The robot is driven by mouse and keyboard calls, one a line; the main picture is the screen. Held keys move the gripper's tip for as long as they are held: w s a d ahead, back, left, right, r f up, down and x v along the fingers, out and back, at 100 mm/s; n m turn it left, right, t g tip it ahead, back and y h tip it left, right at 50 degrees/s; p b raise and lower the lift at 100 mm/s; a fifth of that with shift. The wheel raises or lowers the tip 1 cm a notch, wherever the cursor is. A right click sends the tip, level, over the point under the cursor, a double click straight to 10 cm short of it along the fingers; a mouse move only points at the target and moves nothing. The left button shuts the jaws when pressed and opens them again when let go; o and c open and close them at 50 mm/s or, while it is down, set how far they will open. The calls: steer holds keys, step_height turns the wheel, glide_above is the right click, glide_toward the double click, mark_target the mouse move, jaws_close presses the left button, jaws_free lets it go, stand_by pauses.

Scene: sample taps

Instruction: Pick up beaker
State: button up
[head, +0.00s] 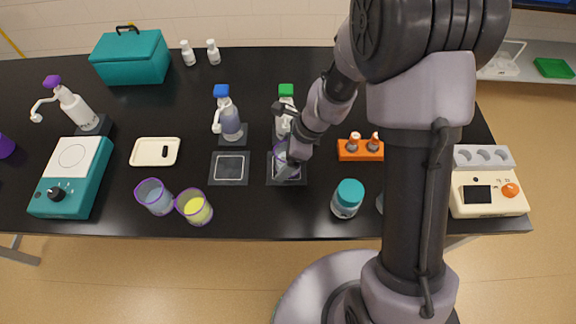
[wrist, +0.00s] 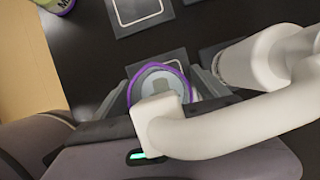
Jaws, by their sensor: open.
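A clear beaker with a purple rim (head: 281,158) stands on the dark square pad (head: 300,178) below the green-capped tap bottle (head: 286,112). The arm hides much of it. In the wrist view the beaker (wrist: 172,78) shows between my gripper's two grey fingers. My gripper (head: 286,170) is open, with one finger on each side of the beaker. Whether the fingers touch it cannot be told. In the wrist view a white tap spout (wrist: 240,125) crosses in front and covers part of the beaker and of my gripper (wrist: 162,88).
A blue-capped tap bottle (head: 230,122) stands behind an empty pad (head: 229,170). Two purple-rimmed beakers stand front left, one empty-looking (head: 153,196), one with yellow liquid (head: 196,209). A teal-lidded jar (head: 347,198) and an orange rack (head: 360,151) stand to the right.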

steer(key=shift+a+f, duration=0.1)
steer(key=c, duration=1.6)
steer(key=shift+o, duration=0.2)
